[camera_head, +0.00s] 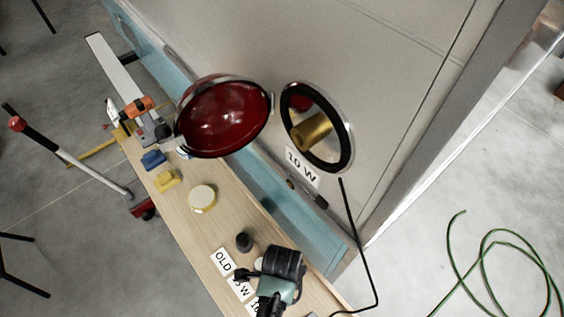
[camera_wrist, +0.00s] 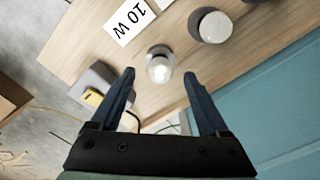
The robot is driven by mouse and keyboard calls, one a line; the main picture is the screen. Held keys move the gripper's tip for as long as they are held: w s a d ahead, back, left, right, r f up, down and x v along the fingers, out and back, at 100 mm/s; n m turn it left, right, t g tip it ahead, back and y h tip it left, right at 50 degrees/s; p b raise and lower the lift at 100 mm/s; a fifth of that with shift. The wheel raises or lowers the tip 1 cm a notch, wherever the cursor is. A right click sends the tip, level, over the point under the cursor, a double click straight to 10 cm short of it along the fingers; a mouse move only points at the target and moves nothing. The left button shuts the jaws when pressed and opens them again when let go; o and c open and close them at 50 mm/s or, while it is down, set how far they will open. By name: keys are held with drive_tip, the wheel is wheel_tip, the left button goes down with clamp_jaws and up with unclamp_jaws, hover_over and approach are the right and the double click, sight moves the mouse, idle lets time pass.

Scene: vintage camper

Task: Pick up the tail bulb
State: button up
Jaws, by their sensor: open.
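A second, greyer bulb-like piece (camera_wrist: 212,26) stands near the top edge. In the head view my gripper (camera_head: 280,268) is over the plank's near end and hides the bulb by the "10 W" label.
The red tail-light lens (camera_head: 225,117) hangs open beside its round housing (camera_head: 345,135) with a brass socket, on the camper wall. The plank also holds a dark round piece (camera_head: 244,242), a cream disc (camera_head: 202,198), and blue and yellow blocks. A grey box (camera_wrist: 95,92) is left of my gripper.

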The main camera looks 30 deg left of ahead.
drive_tip(key=shift+f, duration=1.35)
clamp_jaws()
